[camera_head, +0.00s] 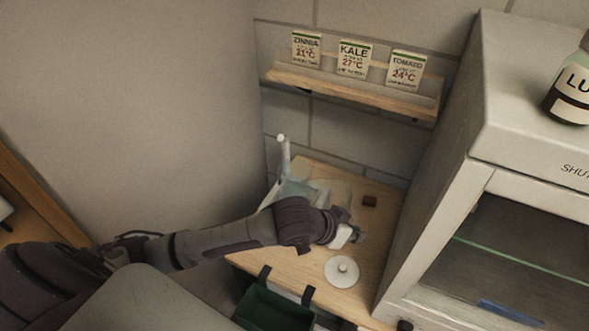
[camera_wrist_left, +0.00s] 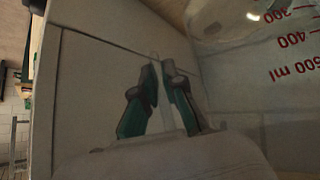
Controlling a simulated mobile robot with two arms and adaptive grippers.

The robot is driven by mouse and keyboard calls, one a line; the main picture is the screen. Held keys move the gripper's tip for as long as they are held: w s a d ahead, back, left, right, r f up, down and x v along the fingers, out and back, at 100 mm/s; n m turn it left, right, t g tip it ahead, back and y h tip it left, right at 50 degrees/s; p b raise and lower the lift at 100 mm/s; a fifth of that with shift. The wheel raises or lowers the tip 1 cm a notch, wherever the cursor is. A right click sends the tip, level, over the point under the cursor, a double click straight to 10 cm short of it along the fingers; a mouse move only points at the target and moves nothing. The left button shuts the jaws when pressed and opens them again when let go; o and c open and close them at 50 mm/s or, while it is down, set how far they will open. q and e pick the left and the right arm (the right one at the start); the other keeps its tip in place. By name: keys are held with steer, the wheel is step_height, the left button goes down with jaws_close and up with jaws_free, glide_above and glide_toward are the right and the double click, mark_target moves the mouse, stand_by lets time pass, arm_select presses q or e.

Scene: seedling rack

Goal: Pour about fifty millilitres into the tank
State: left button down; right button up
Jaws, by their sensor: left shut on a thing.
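My left gripper (camera_head: 353,236) reaches over the wooden bench top from the left, and its fingers also show in the wrist view (camera_wrist_left: 163,90). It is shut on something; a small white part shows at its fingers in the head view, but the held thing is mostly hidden. A clear vessel with red marks reading 300, 400 and 500 ml (camera_wrist_left: 292,50) is close at the upper right of the wrist view. A pale translucent container (camera_head: 292,190), perhaps the tank, stands behind my left arm with a white tube rising from it. Its lower part is hidden. Liquid levels cannot be told.
A dark green bin (camera_head: 272,308) hangs at the front edge. A white cabinet (camera_head: 440,215) bounds the right. A shelf (camera_head: 350,90) with several cards is above.

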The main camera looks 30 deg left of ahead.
mark_target(344, 206)
arm_select(q)
steer(key=a+r+h+b, duration=0.1)
steer(key=r, duration=0.1)
steer(key=w+a+r+n+h, duration=0.1)
steer(key=r, duration=0.2)
steer(key=w+a+r+n+g+h+b, duration=0.1)
steer(key=a+r, duration=0.1)
steer(key=r, duration=0.1)
steer(key=shift+r+h+b, duration=0.2)
steer(key=shift+h+b, duration=0.15)
steer(key=shift+h, duration=0.05)
steer(key=shift+w+a+r+n+g+h+b, duration=0.1)
steer(key=shift+w+a+r+n+h+b, duration=0.1)
steer(key=shift+a+r+n+h+b, duration=0.55)
steer(key=shift+w+a+r+n+g+h+b, duration=0.15)
steer(key=shift+r+h+b, duration=0.35)
steer(key=shift+r+b, duration=0.5)
steer(key=shift+w+a+r+n+g+h+b, duration=0.1)
steer(key=shift+w+a+r+n+h+b, duration=0.3)
steer(key=shift+b, duration=0.6)
steer(key=shift+s+a+r+h, duration=0.1)
steer(key=shift+a+r+h, duration=0.25)
steer(key=shift+r, duration=0.1)
steer(key=shift+a+r+n+h+b, duration=0.3)
steer(key=shift+r+b, duration=0.1)
steer(key=shift+w+a+r, duration=0.35)
steer(key=shift+a+r, duration=0.05)
steer(key=shift+r, duration=0.05)
